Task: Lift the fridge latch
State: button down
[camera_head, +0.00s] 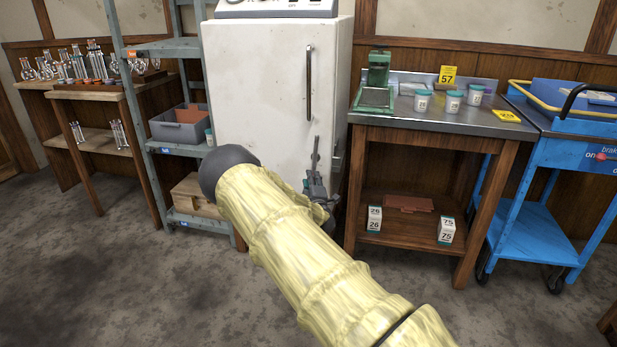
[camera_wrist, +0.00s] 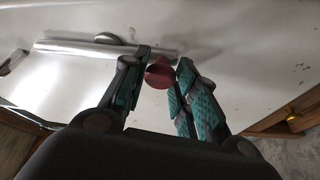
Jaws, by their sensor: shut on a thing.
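The white fridge (camera_head: 255,90) stands in the middle of the head view, with a dark upright handle (camera_head: 308,85) on its door. The latch shows as a thin grey bar (camera_head: 315,150) low on the door's right side. In the wrist view the latch is a silver bar (camera_wrist: 85,48) with a round red knob (camera_wrist: 159,74). My gripper (camera_head: 318,190) is at the lower end of the latch, partly hidden by my arm. In the wrist view my gripper (camera_wrist: 165,62) has its teal-padded fingers closed on either side of the red knob.
A wooden bench with a steel top (camera_head: 430,120) stands close to the fridge's right, bearing several lidded jars and a green device (camera_head: 376,85). A blue cart (camera_head: 560,150) is farther right. A grey-blue shelf rack (camera_head: 170,48) is left of the fridge. The foreground floor is clear.

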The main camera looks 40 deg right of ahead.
jog(key=shift+s+d+n, duration=0.15)
jog(key=shift+s+n, duration=0.05)
jog(key=shift+n, duration=0.3)
jog(key=c, duration=1.1)
grip_release()
jog(key=v, duration=1.2)
jog(key=shift+s+d, duration=0.1)
